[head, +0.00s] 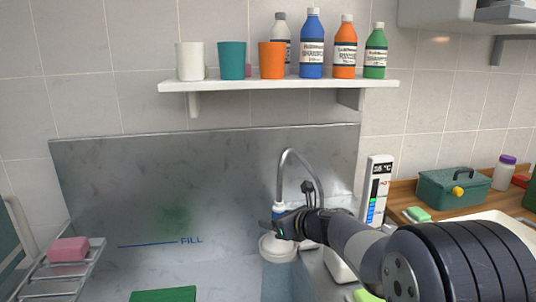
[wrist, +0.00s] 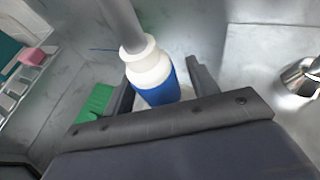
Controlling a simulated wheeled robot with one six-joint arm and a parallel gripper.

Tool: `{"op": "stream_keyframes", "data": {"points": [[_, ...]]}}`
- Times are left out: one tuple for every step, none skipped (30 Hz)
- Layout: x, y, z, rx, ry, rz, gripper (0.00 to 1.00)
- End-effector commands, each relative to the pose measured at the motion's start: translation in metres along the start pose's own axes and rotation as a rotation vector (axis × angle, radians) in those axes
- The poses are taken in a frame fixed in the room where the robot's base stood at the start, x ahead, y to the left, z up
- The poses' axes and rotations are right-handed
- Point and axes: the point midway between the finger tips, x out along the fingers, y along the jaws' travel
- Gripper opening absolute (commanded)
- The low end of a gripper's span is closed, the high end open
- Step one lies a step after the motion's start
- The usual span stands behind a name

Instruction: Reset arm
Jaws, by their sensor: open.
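My gripper (head: 277,228) is open, above the right part of the steel basin, next to the curved grey faucet pipe (head: 284,160). In the wrist view my gripper (wrist: 162,88) has its two fingers spread on either side of a blue cylinder with a white collar (wrist: 160,86). A grey pipe runs up out of the collar. A gap shows beside the cylinder, but I cannot tell whether either finger touches it. In the head view my gripper partly hides this blue and white piece (head: 279,208). A white round piece (head: 278,248) shows below.
A shelf (head: 270,85) above holds cups and several bottles. A wire rack (head: 75,270) with a pink sponge (head: 69,250) stands left. A green mat (head: 163,295) lies in the basin. A temperature display (head: 377,190) and green toolbox (head: 453,188) stand right.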

Motion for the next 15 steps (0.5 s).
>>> {"op": "stream_keyframes", "data": {"points": [[0.011,0.001,-0.001,-0.001,0.002,0.002,0.56],[0.01,0.001,0.004,-0.001,0.001,0.001,0.56],[0.005,0.0,0.011,-0.002,0.0,0.0,0.56],[0.004,0.0,0.014,-0.002,0.0,0.0,0.56],[0.002,0.0,0.017,-0.002,0.0,0.0,0.56],[0.001,0.0,0.021,-0.001,0.0,0.0,0.56],[-0.001,0.0,0.024,-0.001,0.0,0.0,0.56],[-0.002,0.0,0.026,-0.001,0.0,0.0,0.56],[-0.003,0.0,0.03,-0.001,0.0,0.0,0.56],[-0.004,0.0,0.033,-0.001,0.0,0.0,0.56],[-0.006,0.0,0.036,-0.001,0.0,0.0,0.56],[-0.007,0.0,0.039,-0.001,0.0,0.0,0.56],[-0.008,0.0,0.042,-0.001,0.0,0.0,0.56],[-0.01,0.0,0.045,-0.001,0.0,0.0,0.56],[-0.011,0.0,0.049,-0.001,0.0,0.0,0.56]]}}
